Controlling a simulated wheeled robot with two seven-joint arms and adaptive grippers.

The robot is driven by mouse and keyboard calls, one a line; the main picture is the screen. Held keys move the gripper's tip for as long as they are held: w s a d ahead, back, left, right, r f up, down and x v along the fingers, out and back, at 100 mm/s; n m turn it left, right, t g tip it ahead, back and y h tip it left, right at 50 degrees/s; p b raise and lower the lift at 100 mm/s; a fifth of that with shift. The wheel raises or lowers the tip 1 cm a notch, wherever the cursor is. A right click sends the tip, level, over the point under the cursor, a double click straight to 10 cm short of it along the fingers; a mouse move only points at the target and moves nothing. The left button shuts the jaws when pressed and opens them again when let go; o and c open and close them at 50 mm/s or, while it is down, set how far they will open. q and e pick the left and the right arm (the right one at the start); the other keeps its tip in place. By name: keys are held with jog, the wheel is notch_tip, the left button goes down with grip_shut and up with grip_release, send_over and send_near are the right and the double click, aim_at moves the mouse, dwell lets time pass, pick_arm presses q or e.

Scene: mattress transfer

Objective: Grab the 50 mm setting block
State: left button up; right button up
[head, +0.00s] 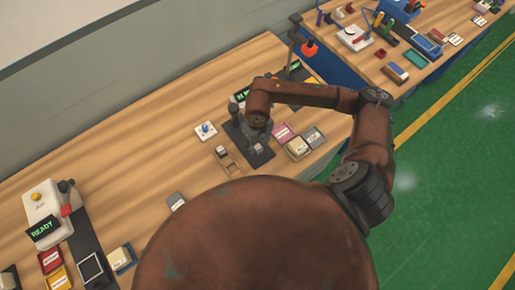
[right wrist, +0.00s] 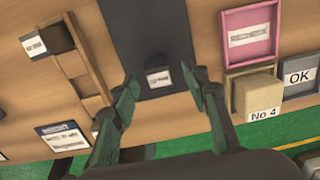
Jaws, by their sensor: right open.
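A small grey block (right wrist: 158,77) with a white label lies on a dark plate (right wrist: 150,30); the label is too small to read. The block also shows in the head view (head: 258,148). My right gripper (right wrist: 163,95) is open, its fingertips to either side of this block and apart from it. In the head view the right gripper (head: 256,128) is above the dark plate, partly hidden by its own arm. A wooden rack (right wrist: 88,75) left of the plate holds another labelled block (right wrist: 38,43). I cannot read which block is 50 mm. My left gripper is not in view.
A pink tray (right wrist: 250,35), a beige block marked No 4 (right wrist: 258,95) and a tray marked OK (right wrist: 298,75) stand close to the right. A small white box with a blue knob (head: 206,130) is left of the plate.

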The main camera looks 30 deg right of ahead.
jog(key=shift+f, duration=1.25)
jog(key=shift+c, duration=0.4)
grip_shut()
